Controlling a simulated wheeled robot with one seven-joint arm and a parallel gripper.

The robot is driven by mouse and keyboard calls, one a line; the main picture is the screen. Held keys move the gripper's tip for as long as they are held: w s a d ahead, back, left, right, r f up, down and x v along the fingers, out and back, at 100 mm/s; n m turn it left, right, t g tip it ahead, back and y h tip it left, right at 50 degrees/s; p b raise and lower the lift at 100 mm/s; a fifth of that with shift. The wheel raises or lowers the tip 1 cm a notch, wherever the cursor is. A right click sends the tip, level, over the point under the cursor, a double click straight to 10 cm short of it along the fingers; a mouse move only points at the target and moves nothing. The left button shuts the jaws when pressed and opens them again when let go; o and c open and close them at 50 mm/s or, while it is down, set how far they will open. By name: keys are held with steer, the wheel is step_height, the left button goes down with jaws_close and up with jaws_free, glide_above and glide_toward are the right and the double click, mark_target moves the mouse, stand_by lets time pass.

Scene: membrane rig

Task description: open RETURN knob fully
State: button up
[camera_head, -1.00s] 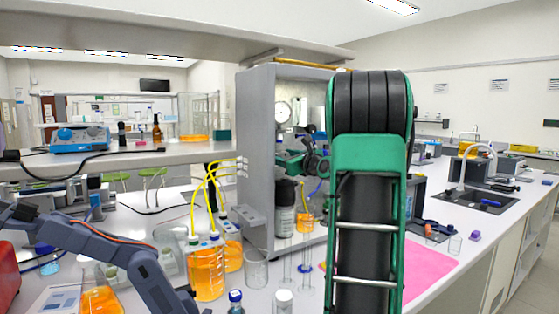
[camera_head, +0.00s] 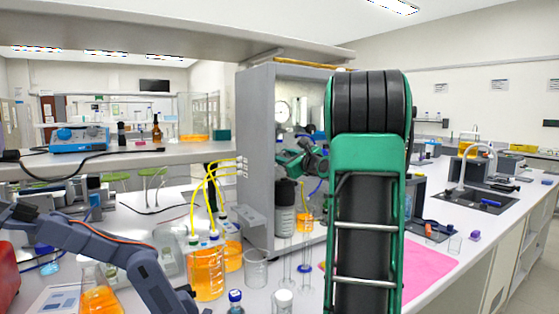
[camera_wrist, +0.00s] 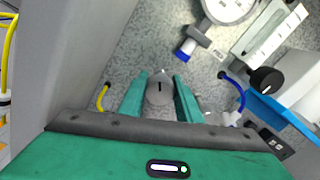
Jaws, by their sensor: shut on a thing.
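In the wrist view, a round grey knob (camera_wrist: 160,88) with a dark slot-like mark sits between the two green fingers of my gripper (camera_wrist: 160,91). My gripper is shut on this knob, one finger on each side. I can read no RETURN label. In the head view, my gripper (camera_head: 290,158) reaches into the open grey cabinet (camera_head: 255,160) in front of its back panel; the knob itself is hidden there.
A pressure gauge (camera_wrist: 228,8), a flow tube (camera_wrist: 272,35), a black knob (camera_wrist: 265,80) and a blue tube (camera_wrist: 240,98) lie right of my gripper. A yellow tube (camera_wrist: 102,98) is at left. Orange bottles (camera_head: 206,272) and glassware stand before the cabinet.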

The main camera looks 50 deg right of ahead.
steer(key=n, duration=0.4)
steer(key=shift+a+f+n, duration=0.15)
steer(key=shift+a+n, duration=0.05)
steer(key=shift+n, duration=0.1)
steer(key=n, duration=0.3)
steer(key=shift+f+n, duration=0.1)
steer(key=shift+n, duration=0.3)
steer(key=n, duration=0.7)
steer(key=shift+f, duration=0.1)
steer(key=n, duration=0.3)
steer(key=shift+n, duration=0.4)
steer(key=n, duration=0.3)
steer(key=shift+f+n, duration=0.1)
steer(key=shift+n, duration=0.2)
steer(key=shift+c, duration=0.2)
steer(key=shift+o, duration=0.2)
steer(key=n, duration=0.6)
steer(key=shift+n, duration=0.3)
